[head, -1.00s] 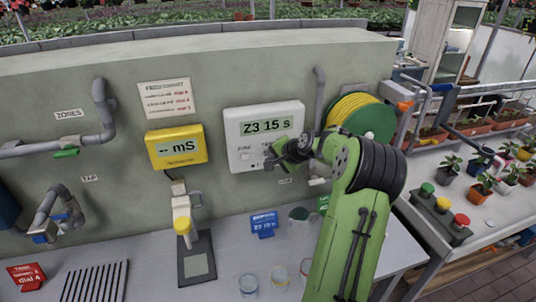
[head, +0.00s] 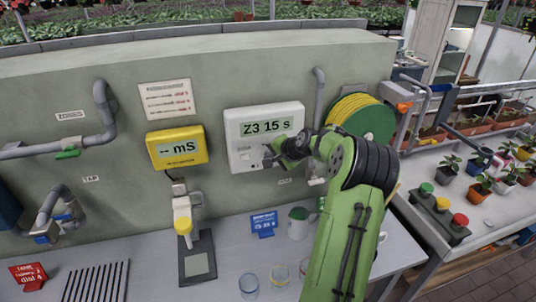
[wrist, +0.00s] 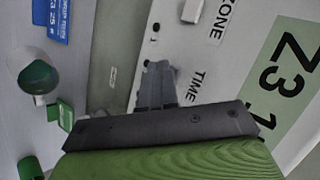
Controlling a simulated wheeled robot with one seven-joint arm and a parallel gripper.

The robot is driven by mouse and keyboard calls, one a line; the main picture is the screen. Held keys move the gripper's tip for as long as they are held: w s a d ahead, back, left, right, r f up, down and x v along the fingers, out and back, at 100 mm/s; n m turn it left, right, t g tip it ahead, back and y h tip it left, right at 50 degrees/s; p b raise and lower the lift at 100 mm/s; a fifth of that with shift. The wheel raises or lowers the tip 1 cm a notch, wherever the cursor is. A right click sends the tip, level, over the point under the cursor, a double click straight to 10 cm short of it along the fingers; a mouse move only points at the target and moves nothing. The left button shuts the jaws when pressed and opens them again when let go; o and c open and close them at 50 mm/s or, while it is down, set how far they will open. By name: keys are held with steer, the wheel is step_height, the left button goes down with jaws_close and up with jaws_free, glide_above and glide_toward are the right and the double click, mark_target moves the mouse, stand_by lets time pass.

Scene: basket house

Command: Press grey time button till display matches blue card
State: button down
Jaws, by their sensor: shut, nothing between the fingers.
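The white timer box (head: 262,112) hangs on the wall, and its display (head: 266,127) reads "Z3 15 s". The display also shows at the right of the wrist view (wrist: 285,75), cut off. The blue card (head: 264,224) stands on the bench below; its small print looks like "Z3 25 s", but I cannot read it surely. My gripper (head: 268,158) is shut and empty at the lower right of the box. In the wrist view its fingertips (wrist: 155,68) are beside the "TIME" label. The grey time button is hidden behind them; I cannot tell whether they touch it.
A yellow meter (head: 177,147) reading "-- mS" hangs left of the box. A hose reel (head: 365,118) is to the right. A red card (head: 28,275) stands at the far left.

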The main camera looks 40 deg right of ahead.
steer(key=shift+w, duration=0.15)
stand_by(0.4)
steer(key=shift+s+a+b, duration=0.35)
steer(key=shift+s+b, duration=0.05)
steer(key=shift+s, duration=0.35)
steer(key=shift+s, duration=0.1)
steer(key=shift+s+a+b, duration=0.3)
steer(key=shift+s+a, duration=0.1)
steer(key=shift+s, duration=0.3)
steer(key=shift+s+a+b, duration=0.35)
steer(key=shift+s+a, duration=0.05)
steer(key=shift+s, duration=0.3)
steer(key=shift+s+a+b, duration=0.3)
steer(key=shift+s+a, duration=0.1)
steer(key=shift+s, duration=0.3)
